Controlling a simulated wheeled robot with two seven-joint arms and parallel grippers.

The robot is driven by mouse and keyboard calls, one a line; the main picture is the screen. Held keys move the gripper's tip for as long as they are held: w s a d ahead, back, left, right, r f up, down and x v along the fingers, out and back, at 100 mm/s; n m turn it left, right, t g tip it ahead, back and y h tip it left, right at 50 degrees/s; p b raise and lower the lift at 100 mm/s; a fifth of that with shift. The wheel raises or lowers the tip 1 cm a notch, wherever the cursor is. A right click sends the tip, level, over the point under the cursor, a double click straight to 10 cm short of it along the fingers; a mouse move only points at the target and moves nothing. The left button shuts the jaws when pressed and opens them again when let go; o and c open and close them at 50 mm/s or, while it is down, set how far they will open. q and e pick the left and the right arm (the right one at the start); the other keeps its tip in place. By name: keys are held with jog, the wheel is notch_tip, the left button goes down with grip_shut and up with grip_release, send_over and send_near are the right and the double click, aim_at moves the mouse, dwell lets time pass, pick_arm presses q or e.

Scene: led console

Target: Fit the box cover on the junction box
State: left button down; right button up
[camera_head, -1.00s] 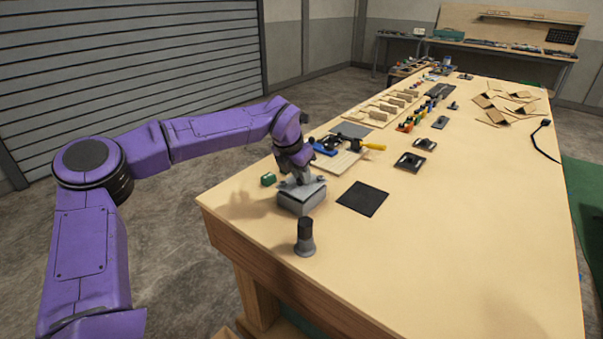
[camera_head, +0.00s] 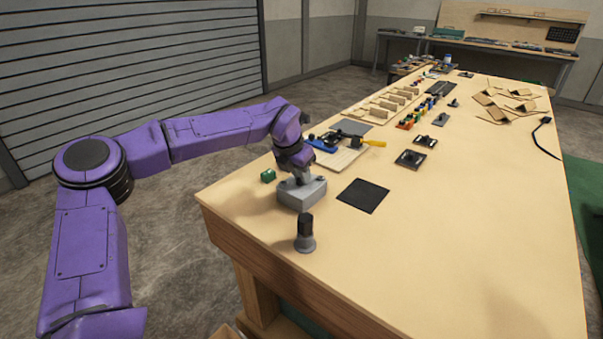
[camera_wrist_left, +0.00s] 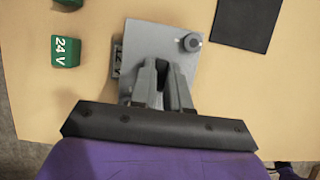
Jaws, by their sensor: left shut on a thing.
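The grey junction box (camera_head: 304,196) stands near the table's front left edge, under my left gripper (camera_head: 299,178). The grey box cover (camera_wrist_left: 160,36) shows in the left wrist view as a flat plate with a round dark knob or screw (camera_wrist_left: 191,42) near one corner. My left gripper, also in the wrist view (camera_wrist_left: 161,68), points down and is shut on the cover. The cover lies over the box, very close to or touching it. The fingers hide part of it, and I cannot tell whether it is fully seated. My right gripper is out of view.
A green 24 V block (camera_head: 268,176) stands left of the box. A dark square mat (camera_head: 363,196) lies to its right. A dark knobbed cylinder (camera_head: 305,235) stands in front. The table's right front is clear.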

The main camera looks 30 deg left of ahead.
pick_arm(q)
jog(key=c, duration=1)
grip_release()
jog(key=shift+c, duration=0.2)
jog(key=b+v, duration=0.1)
jog(key=v, duration=0.9)
jog(key=shift+r+b, duration=0.25)
jog(key=shift+b, duration=0.15)
